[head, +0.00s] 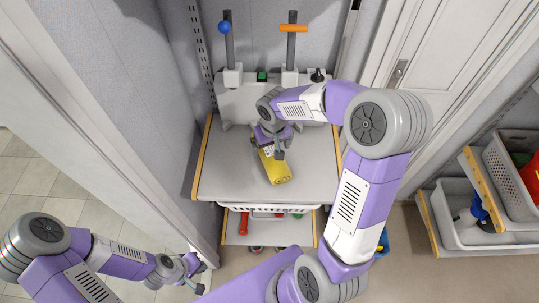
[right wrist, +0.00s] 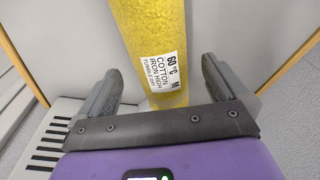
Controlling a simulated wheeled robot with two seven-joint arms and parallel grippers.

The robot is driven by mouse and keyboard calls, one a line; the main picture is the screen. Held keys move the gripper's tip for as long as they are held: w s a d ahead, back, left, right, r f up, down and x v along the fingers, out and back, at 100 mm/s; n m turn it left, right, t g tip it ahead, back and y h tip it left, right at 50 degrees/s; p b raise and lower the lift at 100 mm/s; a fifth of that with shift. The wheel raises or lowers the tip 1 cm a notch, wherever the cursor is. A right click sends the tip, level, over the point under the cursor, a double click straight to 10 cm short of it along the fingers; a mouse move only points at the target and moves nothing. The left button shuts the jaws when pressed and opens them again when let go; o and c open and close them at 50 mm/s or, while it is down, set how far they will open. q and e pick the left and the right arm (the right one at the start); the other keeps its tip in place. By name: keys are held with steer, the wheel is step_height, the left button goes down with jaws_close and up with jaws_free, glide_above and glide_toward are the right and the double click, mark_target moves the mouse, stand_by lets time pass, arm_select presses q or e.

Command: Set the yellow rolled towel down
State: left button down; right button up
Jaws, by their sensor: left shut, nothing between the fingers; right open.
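The yellow rolled towel (head: 277,168) lies on the grey shelf top (head: 225,160) in the head view. In the right wrist view the towel (right wrist: 178,45) runs from the top edge down between my fingers, with a white care label on its side. My right gripper (head: 270,147) is at the towel's far end. Its fingers (right wrist: 158,82) are open, one on each side of the towel, with visible gaps. My left gripper (head: 197,275) is at the lower left, far from the towel, shut and empty.
Behind the shelf top stands a grey unit with a blue knob (head: 224,27) and an orange handle (head: 293,28). A white basket (head: 270,209) sits below. Crates (head: 470,232) stand at the right. The shelf top is clear left of the towel.

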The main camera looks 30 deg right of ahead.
mark_target(270, 149)
steer(key=f, duration=0.4)
steer(key=shift+w+a+b, duration=0.1)
steer(key=shift+w+b, duration=0.1)
steer(key=shift+b, duration=0.2)
steer(key=shift+r, duration=0.1)
steer(key=c, duration=1.1)
